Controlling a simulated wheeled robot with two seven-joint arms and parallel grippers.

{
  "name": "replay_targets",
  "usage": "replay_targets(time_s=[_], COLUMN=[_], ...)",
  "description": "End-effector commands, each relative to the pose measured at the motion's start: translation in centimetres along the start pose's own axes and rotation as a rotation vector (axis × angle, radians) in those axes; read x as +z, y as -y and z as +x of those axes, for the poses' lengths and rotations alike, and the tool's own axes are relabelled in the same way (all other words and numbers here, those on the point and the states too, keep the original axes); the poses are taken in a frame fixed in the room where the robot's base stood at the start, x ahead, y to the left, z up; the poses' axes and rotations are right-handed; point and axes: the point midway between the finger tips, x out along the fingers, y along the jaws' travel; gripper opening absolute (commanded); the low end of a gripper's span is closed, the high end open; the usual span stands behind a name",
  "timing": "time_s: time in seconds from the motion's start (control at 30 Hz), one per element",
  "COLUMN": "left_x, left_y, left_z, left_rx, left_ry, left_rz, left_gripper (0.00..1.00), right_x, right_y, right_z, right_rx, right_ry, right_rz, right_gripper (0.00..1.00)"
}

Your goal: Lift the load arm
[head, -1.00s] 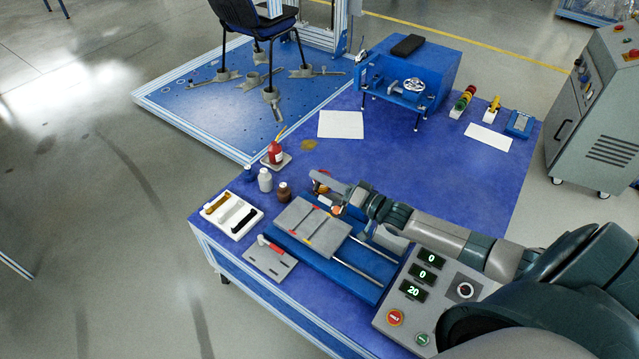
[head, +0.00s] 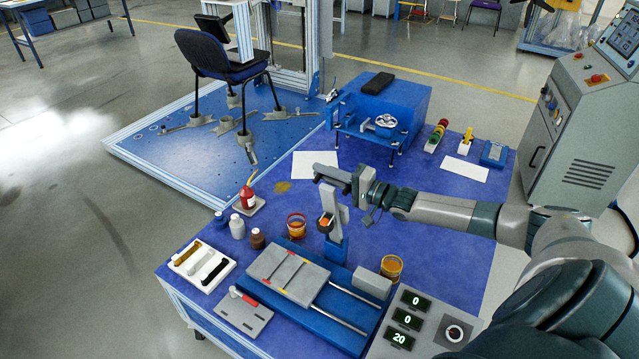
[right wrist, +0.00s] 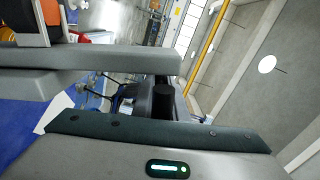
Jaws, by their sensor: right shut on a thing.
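The load arm (head: 330,201) is a grey bar standing nearly upright on a blue post (head: 337,249) at the back of the blue test rig. An orange-red part (head: 326,222) shows low on it. My right gripper (head: 333,175) is at the top of the bar and shut on it; the exact contact is partly hidden by the fingers. In the right wrist view, a grey finger (right wrist: 90,60) crosses the left, with a grey and orange piece (right wrist: 35,15) beside it at the top left. My left gripper is not in view.
The rig's grey plate (head: 288,272) and steel rails lie in front of the post. Orange-filled glasses (head: 297,227) and (head: 392,268) stand on either side. A control box (head: 405,325) is at the front right. Bottles (head: 237,227) and a white tray (head: 201,268) are left.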

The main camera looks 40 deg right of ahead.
Motion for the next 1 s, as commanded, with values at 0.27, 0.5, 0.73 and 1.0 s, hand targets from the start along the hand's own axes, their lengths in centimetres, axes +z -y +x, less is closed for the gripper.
replay_targets(time_s=[0.27,0.5,0.73,1.0], left_x=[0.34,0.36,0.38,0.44], left_y=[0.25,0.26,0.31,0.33], left_z=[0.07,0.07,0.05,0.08], left_rx=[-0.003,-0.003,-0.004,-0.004], left_ry=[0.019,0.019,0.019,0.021], left_rz=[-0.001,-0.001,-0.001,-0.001], left_gripper=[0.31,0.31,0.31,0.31], right_x=[-0.34,-0.31,-0.31,-0.31], right_y=[-0.03,-0.03,-0.03,-0.07], right_z=[-0.01,0.00,0.00,-0.30], right_rx=[-0.001,-0.001,-0.001,0.000], right_ry=[0.000,0.001,0.001,0.000], right_rz=[-0.002,-0.002,-0.002,-0.002], right_gripper=[0.00,0.20,0.31,0.31])
